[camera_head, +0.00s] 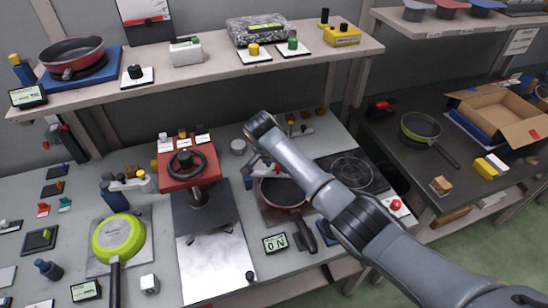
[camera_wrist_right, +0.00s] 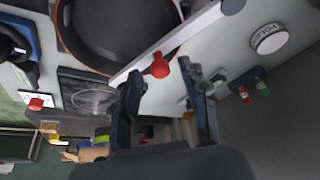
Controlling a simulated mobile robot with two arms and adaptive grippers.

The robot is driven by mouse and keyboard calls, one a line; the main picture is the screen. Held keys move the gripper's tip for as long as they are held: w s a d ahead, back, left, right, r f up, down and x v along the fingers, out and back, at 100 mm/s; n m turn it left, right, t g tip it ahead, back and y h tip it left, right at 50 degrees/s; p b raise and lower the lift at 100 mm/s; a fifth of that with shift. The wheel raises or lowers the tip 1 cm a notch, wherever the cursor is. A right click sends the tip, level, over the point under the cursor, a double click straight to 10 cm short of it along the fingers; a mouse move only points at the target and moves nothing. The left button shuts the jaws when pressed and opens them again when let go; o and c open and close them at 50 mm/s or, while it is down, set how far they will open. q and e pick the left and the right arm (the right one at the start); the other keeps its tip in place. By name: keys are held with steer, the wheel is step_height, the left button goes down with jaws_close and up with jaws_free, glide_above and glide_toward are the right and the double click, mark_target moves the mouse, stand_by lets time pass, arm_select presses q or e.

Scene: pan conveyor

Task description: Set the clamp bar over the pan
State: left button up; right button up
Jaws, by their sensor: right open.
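A dark pan with a reddish rim (camera_head: 283,192) sits on a dark plate in mid-table, its handle towards the front; it also shows in the right wrist view (camera_wrist_right: 118,35). A pale clamp bar (camera_wrist_right: 200,27) with a red knob (camera_wrist_right: 160,66) crosses in front of the pan's edge in the wrist view. Whether it touches the pan I cannot tell. My right gripper (camera_wrist_right: 160,82) is open, its fingertips on either side of the red knob. In the head view my right arm partly hides the pan's far side and the gripper. My left gripper is not in view.
A black cooktop (camera_head: 352,171) lies right of the pan, partly behind my arm. A red press with a black wheel (camera_head: 187,165) and a green pan (camera_head: 118,238) stand to the left. A round white puck (camera_head: 238,146) lies behind. A shelf (camera_head: 215,72) overhangs the back.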

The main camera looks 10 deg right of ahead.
steer(key=v, duration=1.1)
steer(key=shift+s, duration=0.15)
